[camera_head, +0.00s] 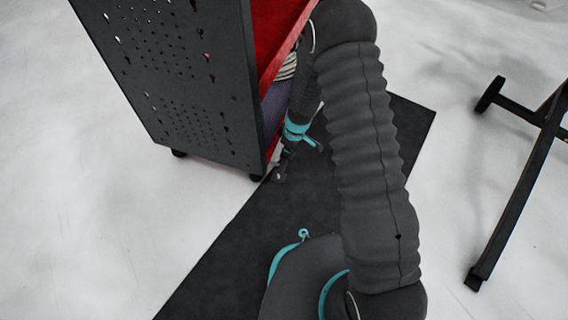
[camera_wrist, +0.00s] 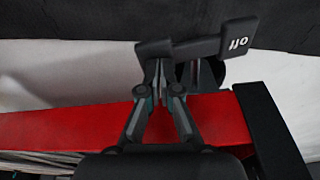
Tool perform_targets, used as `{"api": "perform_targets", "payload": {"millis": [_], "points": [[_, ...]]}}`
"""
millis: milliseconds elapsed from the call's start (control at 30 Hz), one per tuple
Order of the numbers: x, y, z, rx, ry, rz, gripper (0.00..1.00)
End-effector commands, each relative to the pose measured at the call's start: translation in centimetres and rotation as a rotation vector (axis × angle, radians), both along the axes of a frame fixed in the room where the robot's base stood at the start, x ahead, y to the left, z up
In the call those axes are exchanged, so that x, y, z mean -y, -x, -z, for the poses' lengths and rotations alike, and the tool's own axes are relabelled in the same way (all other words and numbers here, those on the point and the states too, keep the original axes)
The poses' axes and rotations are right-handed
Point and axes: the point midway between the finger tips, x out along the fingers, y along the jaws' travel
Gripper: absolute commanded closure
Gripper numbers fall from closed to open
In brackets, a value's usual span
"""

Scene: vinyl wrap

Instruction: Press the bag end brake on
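The brake is a dark grey pedal (camera_wrist: 190,48) at a caster of the tool cart, seen in the wrist view. Its right end carries a white label reading "off" (camera_wrist: 238,43), upside down in the picture. My gripper (camera_wrist: 160,80) is just below the pedal's left part in the picture. Its fingers converge and look shut, with nothing seen between them. The tips overlap the pedal's edge in view; I cannot tell whether they touch. In the head view my gripper (camera_head: 279,175) is low beside the cart's near corner, and the pedal cannot be made out.
The cart has a dark perforated side panel (camera_head: 180,75) and a red frame (camera_head: 272,35); the red bar (camera_wrist: 60,126) also crosses the wrist view. A black mat (camera_head: 240,235) lies on the pale floor. A black stand leg (camera_head: 515,200) is at the right.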

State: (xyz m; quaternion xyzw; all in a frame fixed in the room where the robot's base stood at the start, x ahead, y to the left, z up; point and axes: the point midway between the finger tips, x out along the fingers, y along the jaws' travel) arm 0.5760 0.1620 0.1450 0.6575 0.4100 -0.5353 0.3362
Motion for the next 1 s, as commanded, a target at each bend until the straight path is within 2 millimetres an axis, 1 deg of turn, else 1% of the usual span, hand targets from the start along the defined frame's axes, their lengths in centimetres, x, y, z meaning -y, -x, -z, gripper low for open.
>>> {"api": "perform_targets", "payload": {"millis": [33, 333, 433, 1000], "points": [[0.0, 0.1, 0.4, -0.004, 0.001, -0.001, 1.0], [0.1, 0.1, 1.4, -0.005, -0.004, 0.0, 1.0], [0.1, 0.0, 1.1, -0.004, -0.004, 0.0, 1.0], [0.0, 0.1, -3.7, -0.001, 0.0, 0.0, 1.0]]}}
